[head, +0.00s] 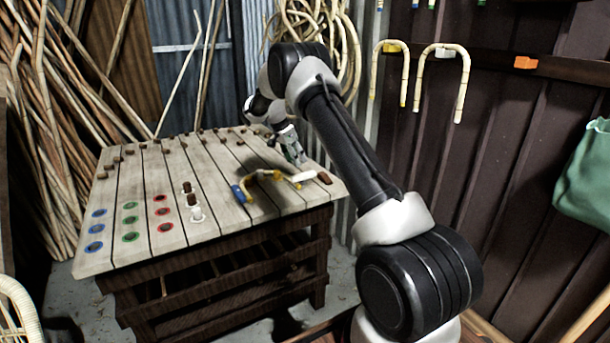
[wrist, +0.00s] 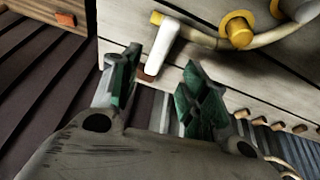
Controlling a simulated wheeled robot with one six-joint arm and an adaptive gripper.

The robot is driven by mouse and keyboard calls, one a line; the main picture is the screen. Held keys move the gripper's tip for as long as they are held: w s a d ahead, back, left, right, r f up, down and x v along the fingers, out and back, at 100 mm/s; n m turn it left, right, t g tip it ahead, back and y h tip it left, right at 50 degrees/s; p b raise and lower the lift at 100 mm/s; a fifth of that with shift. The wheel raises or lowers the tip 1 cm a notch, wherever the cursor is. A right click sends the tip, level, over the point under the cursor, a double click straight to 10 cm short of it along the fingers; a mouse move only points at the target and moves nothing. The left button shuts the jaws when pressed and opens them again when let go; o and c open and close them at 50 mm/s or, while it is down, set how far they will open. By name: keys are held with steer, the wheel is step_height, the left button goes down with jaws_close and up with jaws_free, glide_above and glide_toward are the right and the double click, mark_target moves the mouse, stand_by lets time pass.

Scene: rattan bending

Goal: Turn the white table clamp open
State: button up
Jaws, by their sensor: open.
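The white table clamp (head: 303,176) lies at the right end of the plank table, next to a bent rattan piece with yellow parts (head: 262,174). In the wrist view the white clamp (wrist: 163,45) is a white bar, with a yellow end of the rattan (wrist: 157,18) at its top. My gripper (head: 294,158) is low over the table just behind the clamp. In the wrist view my gripper (wrist: 160,62) is open, with green-padded fingers on either side of the clamp's lower end. I cannot tell whether they touch it.
A blue clamp (head: 238,194) is at the rattan's left end. A brown block (head: 325,178) sits by the table's right corner. White and brown pegs (head: 195,210) stand near the front edge. Several brown pegs (head: 200,131) line the back. The table's middle (head: 175,170) is clear.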

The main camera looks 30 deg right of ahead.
mark_target(303, 174)
steer(key=shift+d+f+m, duration=0.1)
steer(key=shift+f+m, duration=0.05)
steer(key=shift+m, duration=0.35)
steer(key=x, duration=0.7)
steer(key=shift+f, duration=0.25)
jaws_close()
